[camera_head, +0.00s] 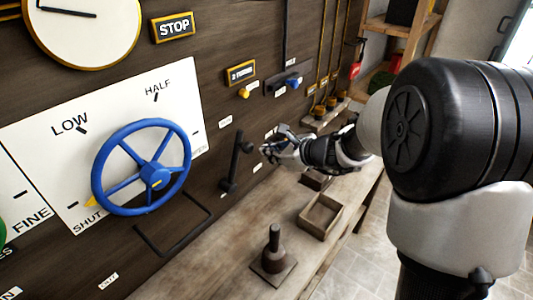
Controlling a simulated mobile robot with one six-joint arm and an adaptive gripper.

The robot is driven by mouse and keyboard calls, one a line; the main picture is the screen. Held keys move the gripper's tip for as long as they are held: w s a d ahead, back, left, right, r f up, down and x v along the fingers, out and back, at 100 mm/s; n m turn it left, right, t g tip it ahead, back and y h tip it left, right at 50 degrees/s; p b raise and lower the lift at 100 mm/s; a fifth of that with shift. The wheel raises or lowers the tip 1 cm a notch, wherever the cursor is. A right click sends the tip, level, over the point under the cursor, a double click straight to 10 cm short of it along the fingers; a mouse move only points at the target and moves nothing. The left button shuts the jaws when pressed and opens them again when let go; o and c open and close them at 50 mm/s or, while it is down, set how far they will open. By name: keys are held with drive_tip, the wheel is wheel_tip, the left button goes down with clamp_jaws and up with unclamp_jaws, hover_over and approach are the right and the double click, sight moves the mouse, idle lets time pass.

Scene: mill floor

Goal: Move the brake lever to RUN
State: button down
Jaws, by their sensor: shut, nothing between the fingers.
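A black lever (232,168), which looks like the brake lever, is mounted on the dark wall panel right of the blue wheel. It stands close to upright, with a dark knob near its top. Small white labels are beside it, too small to read, so I cannot tell which one is RUN. My gripper (268,151) is shut and empty just right of the knob. I cannot tell whether its fingertips touch the knob.
A blue handwheel (153,182) projects from a white dial plate (50,125) on the left. Below, a wooden bench (240,248) carries an upright dark post (273,240) on a square base and an open wooden tray (320,215). A STOP sign (174,27) hangs above.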

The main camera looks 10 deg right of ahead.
drive_tip(key=s+d+r+p, duration=0.2)
drive_tip(key=s+d, duration=0.1)
drive_tip(key=s, duration=0.5)
drive_tip(key=shift+s+d, duration=0.3)
drive_tip(key=shift+d, duration=0.1)
